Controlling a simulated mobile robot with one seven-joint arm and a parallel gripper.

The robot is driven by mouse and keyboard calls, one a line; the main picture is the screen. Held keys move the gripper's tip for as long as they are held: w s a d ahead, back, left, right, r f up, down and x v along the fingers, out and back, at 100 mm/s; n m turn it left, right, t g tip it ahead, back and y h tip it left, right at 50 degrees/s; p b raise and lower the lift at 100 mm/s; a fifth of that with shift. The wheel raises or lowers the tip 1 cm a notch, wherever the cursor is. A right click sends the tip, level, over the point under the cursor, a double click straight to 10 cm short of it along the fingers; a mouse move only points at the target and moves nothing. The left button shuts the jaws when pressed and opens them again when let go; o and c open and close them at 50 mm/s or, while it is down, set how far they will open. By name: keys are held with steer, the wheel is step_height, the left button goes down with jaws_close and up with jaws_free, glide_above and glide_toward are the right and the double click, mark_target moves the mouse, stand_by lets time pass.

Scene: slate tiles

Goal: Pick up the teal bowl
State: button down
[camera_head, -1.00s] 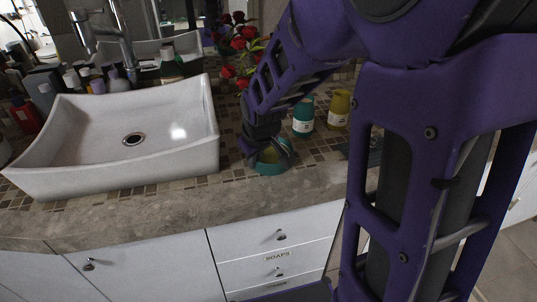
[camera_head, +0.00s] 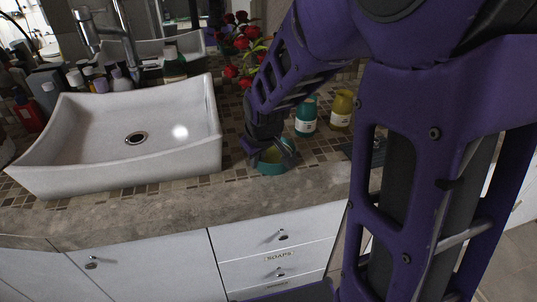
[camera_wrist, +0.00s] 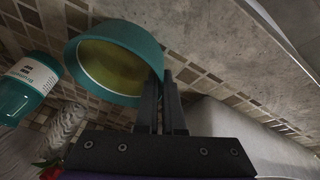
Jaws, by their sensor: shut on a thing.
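The teal bowl (camera_head: 272,169) is on the tiled counter, to the right of the sink and close to the counter's stone front edge. Its inside looks yellowish green. My gripper (camera_head: 270,151) comes down on it from above and partly covers it. In the wrist view the bowl (camera_wrist: 117,45) fills the upper left, and my gripper (camera_wrist: 163,80) is shut on its wall at the rim. I cannot tell whether the bowl's base still touches the counter.
The white sink (camera_head: 110,165) stands to the left. A teal bottle (camera_head: 306,118) and a yellow bottle (camera_head: 341,112) stand behind and right of the bowl. Red roses (camera_head: 240,45) are behind my arm. Drawers are below the counter.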

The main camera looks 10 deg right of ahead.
step_height(320, 180, up, 10)
steer(key=shift+p, duration=1.25)
steer(key=shift+r, duration=0.1)
